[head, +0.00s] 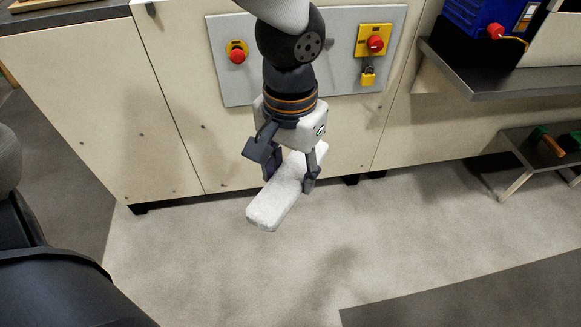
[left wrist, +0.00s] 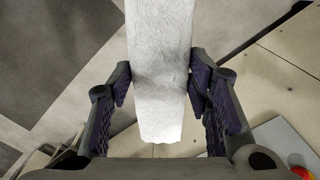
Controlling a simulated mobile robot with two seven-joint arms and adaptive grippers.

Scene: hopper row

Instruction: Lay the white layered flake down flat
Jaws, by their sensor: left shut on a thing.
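The white layered flake (head: 272,204) is a long, pale, rough-faced slab in the head view. My left gripper (head: 287,177) is shut on it, with one finger on each side, and holds it in the air above the pale floor. The flake slants from upper right to lower left in the head view. In the left wrist view the flake (left wrist: 160,60) runs from the top edge down between the two dark finger pads of the left gripper (left wrist: 160,88). Its upper end is cut off there. My right gripper is not in view.
A beige cabinet (head: 100,95) stands behind the arm, with a grey panel (head: 305,75) bearing red buttons (head: 237,56). A dark shelf (head: 500,80) with a blue machine (head: 487,18) is at upper right. A low stand (head: 525,165) is at right. The pale floor (head: 230,275) below is clear.

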